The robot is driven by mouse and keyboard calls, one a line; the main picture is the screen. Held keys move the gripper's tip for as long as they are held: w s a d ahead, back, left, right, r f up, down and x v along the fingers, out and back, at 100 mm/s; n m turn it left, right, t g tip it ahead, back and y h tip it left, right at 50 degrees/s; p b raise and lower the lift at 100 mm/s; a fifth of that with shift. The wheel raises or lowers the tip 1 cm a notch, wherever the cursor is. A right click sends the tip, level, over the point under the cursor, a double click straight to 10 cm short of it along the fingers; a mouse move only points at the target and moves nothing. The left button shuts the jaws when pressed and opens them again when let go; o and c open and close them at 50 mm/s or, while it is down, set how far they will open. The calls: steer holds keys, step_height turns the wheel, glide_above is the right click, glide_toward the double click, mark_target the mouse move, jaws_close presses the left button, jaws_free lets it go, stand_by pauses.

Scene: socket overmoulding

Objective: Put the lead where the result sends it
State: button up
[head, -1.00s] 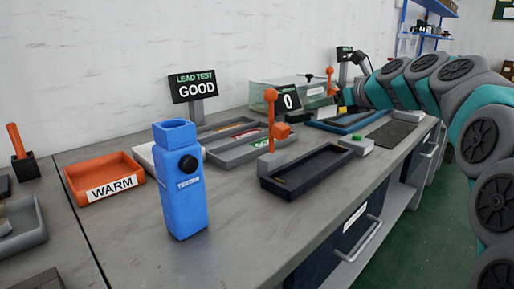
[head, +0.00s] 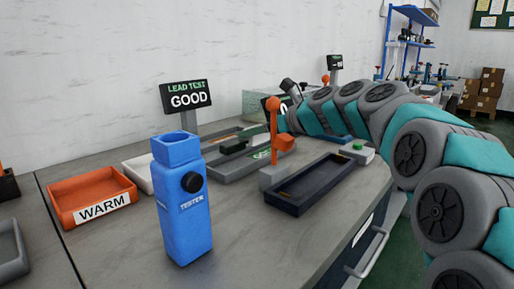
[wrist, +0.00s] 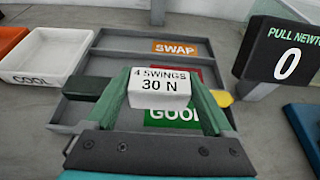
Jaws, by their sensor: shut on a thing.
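My gripper (wrist: 160,105) points down over the sorting tray, its green fingers shut on the lead. The lead's dark end (wrist: 86,88) sticks out left of the fingers and a yellow end (wrist: 223,98) shows on the right. A white block (wrist: 158,88) reading "4 SWINGS 30 N" shows between the fingers. The grey sorting tray (wrist: 150,43) has an orange SWAP label (wrist: 175,47), a red label partly hidden by my gripper and a green GOOD label (wrist: 172,117) nearest. The lead test display (head: 187,95) reads GOOD.
A white COOL tray (wrist: 45,60) stands left of the sorting tray, and an orange WARM tray (head: 92,202) beyond it. The blue tester (head: 183,205) stands in front. A pull display (wrist: 285,50) reads 0. A dark tray with an orange lever (head: 273,140) stands to the right.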

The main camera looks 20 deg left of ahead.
mark_target(260, 143)
steer(key=shift+f+b, duration=0.35)
steer(key=shift+f, duration=1.65)
steer(key=shift+f, duration=0.1)
steer(key=o, duration=1.3)
steer(key=shift+s+d+r, duration=0.1)
steer(key=shift+d+r, duration=0.15)
steer(key=shift+d, duration=0.05)
steer(key=v, duration=1)
steer(key=shift+s+d+p, duration=0.1)
steer(key=shift+d+p, duration=0.05)
steer(key=shift+p, duration=0.2)
steer(key=shift+s+d+r, duration=0.2)
steer(key=shift+d, duration=0.25)
